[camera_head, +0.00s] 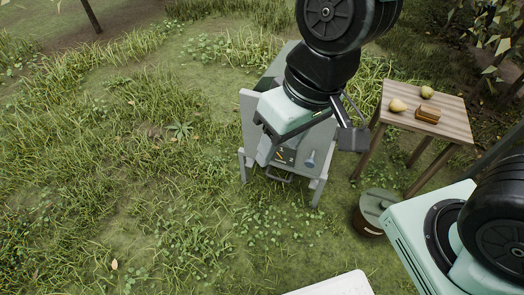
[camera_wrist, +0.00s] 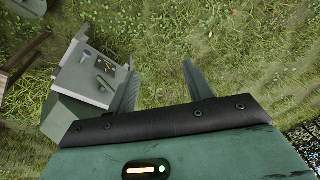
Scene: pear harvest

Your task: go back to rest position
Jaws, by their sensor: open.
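My gripper (camera_wrist: 162,82) shows in the wrist camera view with its two grey fingers apart. Nothing is between them but grass in the background. In the head camera view my arm hangs in front of a grey stand (camera_head: 248,115) and hides part of it.
A wooden table (camera_head: 455,120) stands at the right with a pear (camera_head: 398,105), another pear (camera_head: 427,92) and a small brown item (camera_head: 428,114). A round lidded container (camera_head: 368,222) is on the ground below it. Open grass lies to the left.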

